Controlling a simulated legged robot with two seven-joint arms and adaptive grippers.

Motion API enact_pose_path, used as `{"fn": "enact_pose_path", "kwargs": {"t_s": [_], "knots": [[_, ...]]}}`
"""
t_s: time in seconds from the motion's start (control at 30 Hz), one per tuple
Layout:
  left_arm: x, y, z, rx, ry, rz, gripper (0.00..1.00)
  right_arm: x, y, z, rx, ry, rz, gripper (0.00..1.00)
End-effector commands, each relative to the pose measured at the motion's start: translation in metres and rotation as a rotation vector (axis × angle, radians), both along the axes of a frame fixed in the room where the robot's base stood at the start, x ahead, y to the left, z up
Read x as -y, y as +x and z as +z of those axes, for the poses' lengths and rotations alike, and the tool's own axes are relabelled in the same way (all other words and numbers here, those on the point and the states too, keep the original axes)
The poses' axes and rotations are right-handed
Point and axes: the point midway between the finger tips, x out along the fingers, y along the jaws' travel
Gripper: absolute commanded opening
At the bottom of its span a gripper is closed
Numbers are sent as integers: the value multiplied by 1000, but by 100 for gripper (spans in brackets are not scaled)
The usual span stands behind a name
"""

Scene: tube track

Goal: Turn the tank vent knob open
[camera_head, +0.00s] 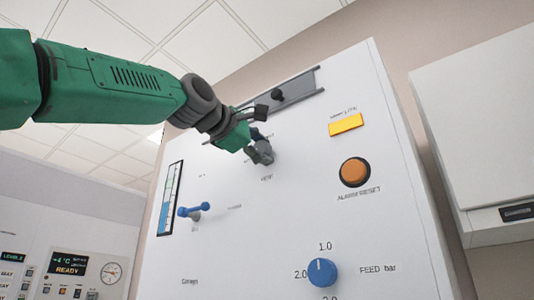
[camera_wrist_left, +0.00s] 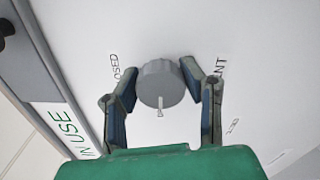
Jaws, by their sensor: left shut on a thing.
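The grey vent knob (camera_wrist_left: 161,84) is round and sits on the white tank panel (camera_head: 225,240). In the left wrist view it lies between the two fingers of my left gripper (camera_wrist_left: 160,88), with the words VENT and a partly hidden CLOSED printed beside it. My left gripper is shut on the knob. In the head view the left gripper (camera_head: 258,148) reaches the upper part of the panel, and the knob (camera_head: 264,153) shows partly behind its fingers. My right gripper is in neither view.
A blue lever (camera_head: 194,210), a blue FEED knob (camera_head: 322,272), an orange ALARM RESET button (camera_head: 354,172) and a yellow label (camera_head: 346,125) are on the panel. A grey slide with a black knob (camera_head: 278,95) is above the gripper. A display unit (camera_head: 75,270) stands at left.

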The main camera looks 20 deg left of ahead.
Motion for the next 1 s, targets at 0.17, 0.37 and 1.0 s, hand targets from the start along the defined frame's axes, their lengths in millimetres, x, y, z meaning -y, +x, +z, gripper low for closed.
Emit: {"fn": "enact_pose_path", "kwargs": {"t_s": [0.17,0.37,1.0], "knots": [[-1,2,-4,-17,-15,1,7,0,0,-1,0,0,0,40],[-1,3,-5,-20,-15,0,7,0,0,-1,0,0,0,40],[3,4,-3,-13,-12,0,58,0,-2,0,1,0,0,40]]}}
